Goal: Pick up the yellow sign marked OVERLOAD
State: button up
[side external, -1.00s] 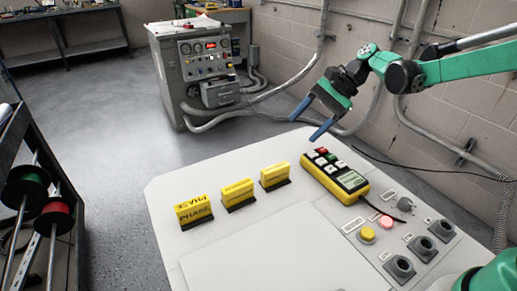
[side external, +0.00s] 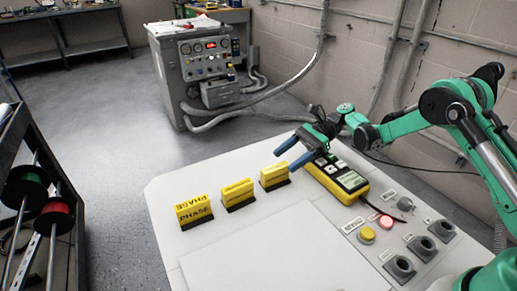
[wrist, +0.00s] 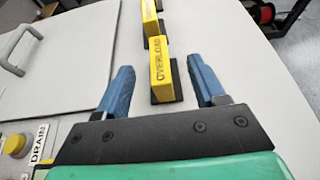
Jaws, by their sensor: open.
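The yellow sign marked OVERLOAD (wrist: 160,62) stands upright on a dark base. In the side external view it is the rightmost of the three yellow signs (side external: 273,174), nearest my gripper (side external: 284,161); its lettering is too small to read there. In the wrist view my gripper (wrist: 160,70) is open, with one blue finger to each side of the OVERLOAD sign and gaps between. Nothing is held. The fingertips look close to the sign in the side external view; their exact height over it is hard to tell.
A sign reading PHASE (side external: 194,211) and a middle yellow sign (side external: 237,193) stand in line with it on the pale panel (side external: 165,190). Buttons and dark sockets (side external: 400,268) are at the right front.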

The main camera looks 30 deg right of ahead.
aim_at(279, 166)
jog(key=x, duration=0.5)
jog(key=shift+s+a+f, duration=0.1)
jog(key=shift+a+f, duration=0.05)
grip_shut()
